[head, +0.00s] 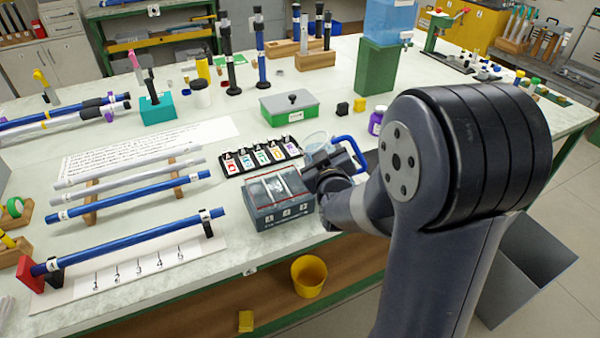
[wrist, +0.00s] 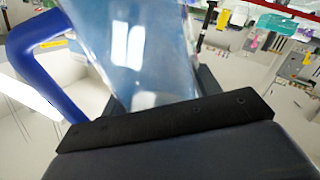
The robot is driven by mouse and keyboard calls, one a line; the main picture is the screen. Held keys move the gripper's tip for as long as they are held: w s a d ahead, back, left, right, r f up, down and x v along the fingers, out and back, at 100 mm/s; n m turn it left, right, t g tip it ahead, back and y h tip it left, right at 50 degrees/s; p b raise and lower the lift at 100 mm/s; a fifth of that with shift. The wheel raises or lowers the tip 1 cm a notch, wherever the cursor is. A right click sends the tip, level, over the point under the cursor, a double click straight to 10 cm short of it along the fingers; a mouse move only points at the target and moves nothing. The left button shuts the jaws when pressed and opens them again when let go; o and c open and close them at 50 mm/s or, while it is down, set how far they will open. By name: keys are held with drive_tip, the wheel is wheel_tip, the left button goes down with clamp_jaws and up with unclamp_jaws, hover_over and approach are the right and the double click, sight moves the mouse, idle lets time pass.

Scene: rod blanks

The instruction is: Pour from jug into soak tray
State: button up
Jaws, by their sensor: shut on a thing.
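The jug is clear with a blue handle; its clear body (head: 317,141) shows just above my gripper (head: 328,168) in the head view. My gripper is shut on the jug, and my arm hides part of it. In the wrist view the clear jug body (wrist: 135,50) fills the middle above the dark jaw, with the thick blue handle at left. The soak tray (head: 284,217) is a grey-blue box with numbered labels on its front, at the table's front edge. The jug is just right of and behind the tray. I cannot tell the jug's tilt or its water level.
A black rack of lettered, coloured cards (head: 232,168) lies behind the tray. A green box (head: 289,109) and purple bottle (head: 376,122) stand further back. Blue rods on supports (head: 130,238) fill the left. A yellow bucket (head: 308,277) sits below the table edge.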

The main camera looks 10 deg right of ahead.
drive_tip(key=shift+d+f+n+b, duration=0.15)
drive_tip(key=shift+n+b, duration=0.15)
drive_tip(key=shift+n, duration=0.7)
idle(1.4)
drive_tip(key=shift+g, duration=0.3)
drive_tip(key=shift+f+n+h, duration=0.25)
drive_tip(key=shift+n+h, duration=0.05)
drive_tip(key=shift+n, duration=0.2)
idle(1.1)
drive_tip(key=shift+f+n, duration=0.1)
drive_tip(key=shift+n, duration=0.2)
idle(0.6)
drive_tip(key=shift+f, duration=0.15)
drive_tip(key=shift+n, duration=0.3)
idle(0.5)
